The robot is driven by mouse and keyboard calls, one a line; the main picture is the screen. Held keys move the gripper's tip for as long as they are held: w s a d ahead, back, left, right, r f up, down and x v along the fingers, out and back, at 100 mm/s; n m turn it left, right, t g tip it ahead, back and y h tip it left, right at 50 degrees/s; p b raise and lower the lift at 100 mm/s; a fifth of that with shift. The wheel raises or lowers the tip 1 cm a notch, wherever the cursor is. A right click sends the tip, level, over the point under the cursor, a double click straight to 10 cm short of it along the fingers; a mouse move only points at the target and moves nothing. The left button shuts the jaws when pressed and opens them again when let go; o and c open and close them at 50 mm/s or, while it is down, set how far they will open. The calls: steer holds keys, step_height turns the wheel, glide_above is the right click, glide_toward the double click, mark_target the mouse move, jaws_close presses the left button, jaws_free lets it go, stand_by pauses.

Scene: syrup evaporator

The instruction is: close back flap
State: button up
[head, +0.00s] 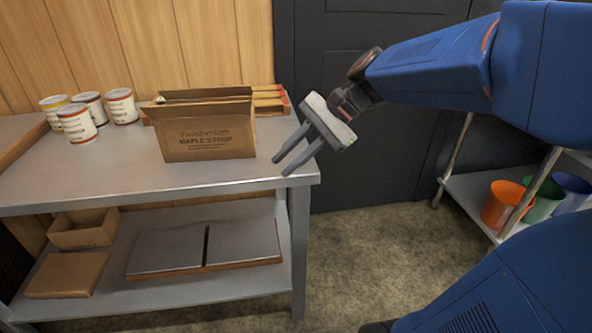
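An open cardboard box (210,140) printed "Maple Syrup" stands upright on the metal table (110,180). Its back flap (206,93) appears raised as a narrow strip along the rear top edge. A side flap (149,114) sticks out to the left. The inside of the box is hidden from this view. My gripper (283,167) is to the right of the box, over the table's right end, with its fingers pointing down and left. The fingers are apart with nothing between them, and the gripper is not touching the box.
Several cans (122,106) stand to the left of the box. A reddish-brown tray or case (270,99) sits behind it at right. The lower shelf holds small boxes (82,229) and flat panels (243,241). Coloured buckets (505,204) are on a rack at right. The table front is clear.

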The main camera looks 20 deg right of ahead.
mark_target(207, 93)
steer(key=shift+s+d+f+h, duration=0.25)
steer(key=shift+s+f+h, duration=0.15)
steer(key=shift+s, duration=0.25)
steer(key=shift+s+d+f+h, duration=0.2)
steer(key=shift+s+f+h, duration=0.15)
steer(key=shift+s, duration=0.25)
steer(key=shift+w, duration=0.1)
steer(key=w+r+y, duration=0.1)
steer(key=w+r, duration=0.1)
steer(key=w, duration=0.1)
steer(key=w+r+y, duration=0.1)
steer(key=w+y, duration=0.1)
steer(key=w, duration=0.1)
steer(key=w+a+r+y, duration=0.1)
steer(key=w+r+y, duration=0.1)
steer(key=w, duration=0.1)
steer(key=shift+a+r, duration=0.1)
steer(key=shift+r, duration=0.2)
steer(key=w+d+r+t+y, duration=0.1)
steer(key=w+d+r+y, duration=0.2)
steer(key=w, duration=0.3)
steer(key=w+d+r+t+y, duration=0.2)
steer(key=w+r, duration=0.2)
steer(key=w, duration=0.1)
steer(key=shift+n, duration=0.3)
steer(key=x, duration=1.7)
steer(key=shift+a, duration=0.15)
jaws_close()
